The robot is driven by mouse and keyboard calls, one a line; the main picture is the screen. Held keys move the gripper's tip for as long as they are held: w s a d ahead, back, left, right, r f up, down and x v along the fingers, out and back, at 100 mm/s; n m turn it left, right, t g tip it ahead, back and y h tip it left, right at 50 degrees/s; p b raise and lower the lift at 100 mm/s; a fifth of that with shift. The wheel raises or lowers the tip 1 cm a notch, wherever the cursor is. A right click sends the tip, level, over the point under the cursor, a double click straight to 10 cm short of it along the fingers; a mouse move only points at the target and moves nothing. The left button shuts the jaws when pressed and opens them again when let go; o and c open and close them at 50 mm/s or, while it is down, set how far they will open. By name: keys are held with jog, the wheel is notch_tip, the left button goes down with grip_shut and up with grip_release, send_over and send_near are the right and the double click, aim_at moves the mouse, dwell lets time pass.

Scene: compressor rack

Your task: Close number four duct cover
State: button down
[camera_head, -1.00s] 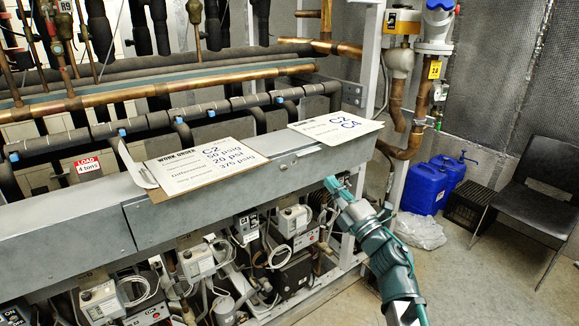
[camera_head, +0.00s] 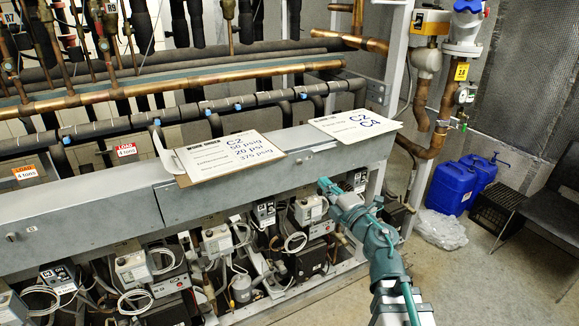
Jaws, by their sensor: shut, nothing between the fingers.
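A long grey metal duct (camera_head: 85,207) runs across the rack at mid height. A seam near its middle divides a left section from a right section (camera_head: 225,200). I cannot read any number on the duct or pick out which cover is number four. The right section's top is partly hidden by work-order sheets. My gripper (camera_head: 325,186), teal, is shut and empty. It shows in front of the right section's lower front face, pointing at the rack. I cannot tell whether it touches the duct.
A clipboard sheet (camera_head: 232,153) and another sheet (camera_head: 356,124) lie on the duct top. Compressor control boxes and wiring (camera_head: 215,240) fill the space below. Blue jugs (camera_head: 453,186), a black crate (camera_head: 492,207) and a chair stand at right. Floor at lower right is clear.

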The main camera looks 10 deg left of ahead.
aim_at(297, 152)
jog(key=p+x, duration=0.2)
jog(key=x, duration=1.1)
jog(key=shift+w+a+r, duration=0.15)
jog(key=shift+w+a, duration=0.05)
jog(key=shift+w, duration=0.15)
jog(key=shift+w+a+r+p, duration=0.3)
jog(key=shift+w+p, duration=0.1)
jog(key=shift+p, duration=0.4)
jog(key=shift+f, duration=0.1)
jog(key=shift+s+d, duration=0.1)
jog(key=shift+s, duration=0.05)
